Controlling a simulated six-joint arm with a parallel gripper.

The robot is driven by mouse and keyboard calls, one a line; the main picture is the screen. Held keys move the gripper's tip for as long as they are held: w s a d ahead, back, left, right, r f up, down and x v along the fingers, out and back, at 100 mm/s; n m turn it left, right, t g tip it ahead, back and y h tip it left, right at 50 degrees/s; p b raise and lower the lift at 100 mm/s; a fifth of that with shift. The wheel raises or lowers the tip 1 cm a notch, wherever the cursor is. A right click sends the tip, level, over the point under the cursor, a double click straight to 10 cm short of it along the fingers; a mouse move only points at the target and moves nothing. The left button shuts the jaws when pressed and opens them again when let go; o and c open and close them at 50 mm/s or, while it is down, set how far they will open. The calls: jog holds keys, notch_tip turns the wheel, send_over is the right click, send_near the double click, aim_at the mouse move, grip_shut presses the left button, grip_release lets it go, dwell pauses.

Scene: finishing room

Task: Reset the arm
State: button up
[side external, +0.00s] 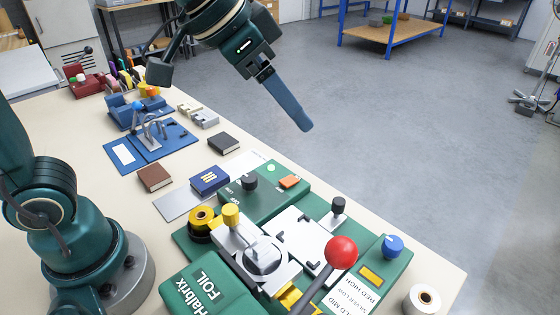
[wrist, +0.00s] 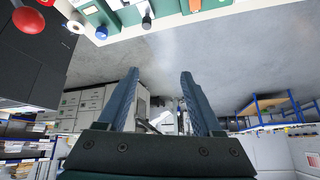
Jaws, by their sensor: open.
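My gripper (side external: 304,125) is raised high, pointing down and to the right in the side view. It appears above and beyond the table's far edge, with grey floor behind it. In the wrist view my gripper (wrist: 159,75) has its two blue fingers well apart with nothing between them. It is open and touches nothing. The green foil machine (side external: 262,198) stands on the table below it. A lever with a red ball knob (side external: 341,252) rises at the machine's front; the knob (wrist: 28,19) also shows at the wrist view's upper left.
The cream table (side external: 70,133) holds a brown book (side external: 154,178), a dark blue book (side external: 210,180), a blue clamp stand (side external: 151,145), a yellow foil roll (side external: 202,219) and a white roll (side external: 422,299). A blue-framed bench (side external: 392,33) stands far back. The air around my gripper is clear.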

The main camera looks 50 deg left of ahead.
jog(key=s+a+f+n+y, duration=0.1)
jog(key=s+a+f+n, duration=0.1)
jog(key=s, duration=0.4)
jog(key=s+a+f+n+g+y, duration=0.1)
jog(key=s+a+f+n, duration=0.1)
jog(key=s+a+f, duration=0.3)
jog(key=shift+s+f+n, duration=0.25)
jog(key=shift+s+n, duration=0.05)
jog(key=shift+s, duration=0.65)
jog(key=shift+a, duration=0.1)
